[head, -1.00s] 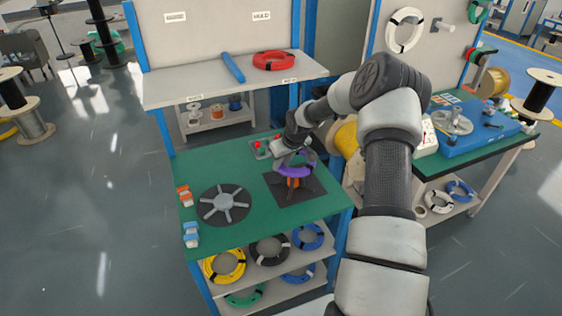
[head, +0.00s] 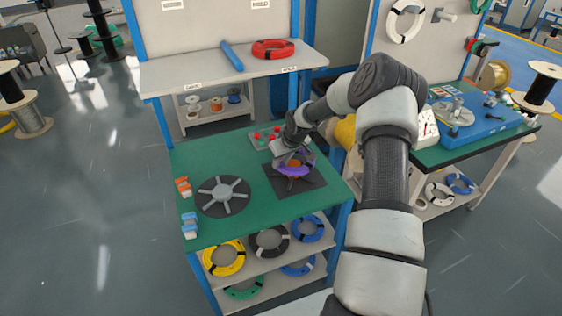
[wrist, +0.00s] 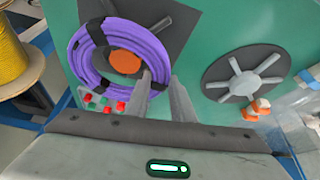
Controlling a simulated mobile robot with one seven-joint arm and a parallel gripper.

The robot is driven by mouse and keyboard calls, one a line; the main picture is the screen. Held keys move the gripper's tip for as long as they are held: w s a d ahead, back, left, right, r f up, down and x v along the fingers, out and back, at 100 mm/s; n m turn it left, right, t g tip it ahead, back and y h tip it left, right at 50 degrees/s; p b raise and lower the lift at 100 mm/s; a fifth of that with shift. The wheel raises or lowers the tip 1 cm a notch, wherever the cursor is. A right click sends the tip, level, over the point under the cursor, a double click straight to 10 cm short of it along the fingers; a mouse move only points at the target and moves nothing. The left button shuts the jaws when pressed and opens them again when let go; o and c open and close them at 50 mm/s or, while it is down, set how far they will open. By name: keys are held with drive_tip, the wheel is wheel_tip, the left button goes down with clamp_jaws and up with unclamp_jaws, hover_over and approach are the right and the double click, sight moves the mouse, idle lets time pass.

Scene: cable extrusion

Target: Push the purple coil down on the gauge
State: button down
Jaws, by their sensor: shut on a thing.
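The purple coil (head: 295,170) is at the gauge (head: 292,191), a dark square plate with an orange hub, on the green table. In the wrist view, the purple coil (wrist: 84,60) rings the orange hub (wrist: 125,62), which sits off-centre in its opening. The dark plate (wrist: 172,14) shows beyond it. My gripper (wrist: 163,78) is shut on the coil's near right side, one finger inside the ring and one outside. I cannot tell whether the coil touches the plate all round. My wrist hides part of the far side in the head view.
A spoked grey disc (head: 223,196) lies left of the gauge. A box with red and green buttons (head: 263,138) is behind it. Orange (head: 183,187) and blue-white (head: 189,225) items stand at the left table edge. A shelf with a red coil (head: 273,49) overhangs the back.

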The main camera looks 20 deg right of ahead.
sight(282, 166)
drive_tip(key=shift+f, duration=0.15)
drive_tip(key=shift+f+b, duration=1.25)
drive_tip(key=shift+f, duration=0.1)
drive_tip(key=shift+r, duration=0.1)
drive_tip(key=shift+s+f+b, duration=0.1)
drive_tip(key=shift+f+b, duration=0.1)
drive_tip(key=shift+b, duration=0.15)
idle(1.0)
